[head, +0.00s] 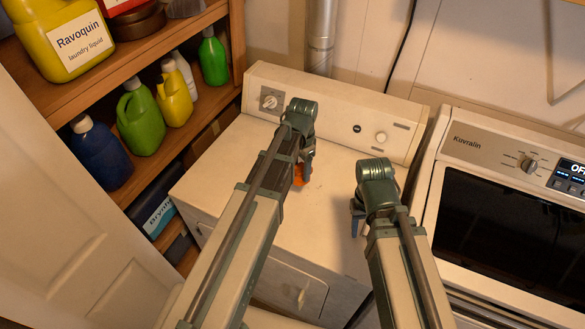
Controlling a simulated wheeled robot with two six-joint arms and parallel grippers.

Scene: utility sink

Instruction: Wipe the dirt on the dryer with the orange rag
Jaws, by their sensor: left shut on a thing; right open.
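The white dryer (225,165) stands in the middle, with a control panel along its back. My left gripper (303,172) is over the middle of the dryer top and mostly hidden behind its own arm. It is shut on the orange rag (298,175), of which only a small bit shows. Whether the rag touches the top cannot be told. A small dark mark (316,184) shows on the top just right of the rag; it may be dirt. My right gripper (356,220) is open near the dryer's front right edge, largely hidden by its wrist.
A shelf (185,47) at the left holds several bottles, including a yellow laundry liquid jug (75,40) and a green bottle (140,118). A Kovralin appliance (490,145) stands close on the right. A metal duct (321,40) rises behind the dryer. The dryer top's left part is clear.

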